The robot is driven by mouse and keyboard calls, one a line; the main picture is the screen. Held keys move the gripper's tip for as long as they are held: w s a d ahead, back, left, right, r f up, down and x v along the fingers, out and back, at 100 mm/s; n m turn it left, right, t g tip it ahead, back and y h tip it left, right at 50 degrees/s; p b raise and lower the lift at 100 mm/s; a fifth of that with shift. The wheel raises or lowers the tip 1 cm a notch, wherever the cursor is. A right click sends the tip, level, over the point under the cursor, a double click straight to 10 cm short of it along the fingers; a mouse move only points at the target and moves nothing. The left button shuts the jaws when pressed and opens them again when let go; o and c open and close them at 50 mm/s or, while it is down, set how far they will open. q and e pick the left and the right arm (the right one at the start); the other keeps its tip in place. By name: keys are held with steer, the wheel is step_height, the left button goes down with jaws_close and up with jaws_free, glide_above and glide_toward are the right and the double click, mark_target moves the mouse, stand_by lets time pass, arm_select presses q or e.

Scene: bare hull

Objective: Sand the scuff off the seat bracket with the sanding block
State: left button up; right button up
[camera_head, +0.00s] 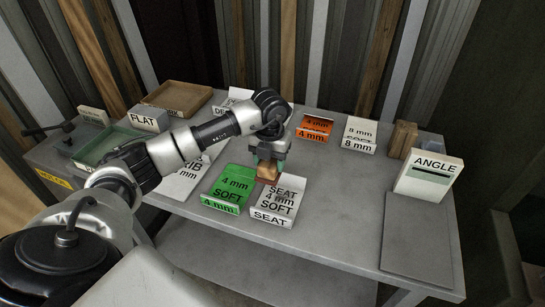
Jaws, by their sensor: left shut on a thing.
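My left gripper (268,155) reaches in over the middle of the table, pointing down. It is shut on a small tan-brown block (268,173), which looks like the sanding block. The block is at the back edge of the white piece labelled SEAT, 4 mm, SOFT (283,196); I cannot tell whether they touch. The SEAT piece has a raised front lip and appears to be the seat bracket. No scuff can be made out on it. My right gripper is not in view.
A green 4 mm SOFT piece (229,187) lies just left of the SEAT piece. Behind are an orange 4 mm piece (314,128), a white 8 mm piece (359,134) and brown blocks (403,139). An ANGLE box (429,178) stands right. The table's right-centre is clear.

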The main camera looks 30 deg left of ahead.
arm_select(q)
steer(key=shift+w+f+b, duration=0.1)
steer(key=shift+f+b, duration=0.25)
steer(key=shift+f, duration=0.1)
steer(key=shift+f+b, duration=0.5)
steer(key=shift+f, duration=0.15)
steer(key=shift+f+b, duration=0.3)
steer(key=shift+f, duration=0.1)
step_height(320, 180, down, 5)
steer(key=b, duration=0.3)
steer(key=shift+b, duration=0.3)
steer(key=shift+f+b, duration=0.4)
steer(key=shift+f, duration=0.25)
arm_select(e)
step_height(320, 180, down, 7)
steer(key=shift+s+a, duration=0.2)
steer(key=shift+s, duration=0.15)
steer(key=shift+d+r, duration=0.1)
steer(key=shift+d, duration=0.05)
arm_select(q)
steer(key=shift+f+b, duration=0.3)
steer(key=shift+f, duration=0.1)
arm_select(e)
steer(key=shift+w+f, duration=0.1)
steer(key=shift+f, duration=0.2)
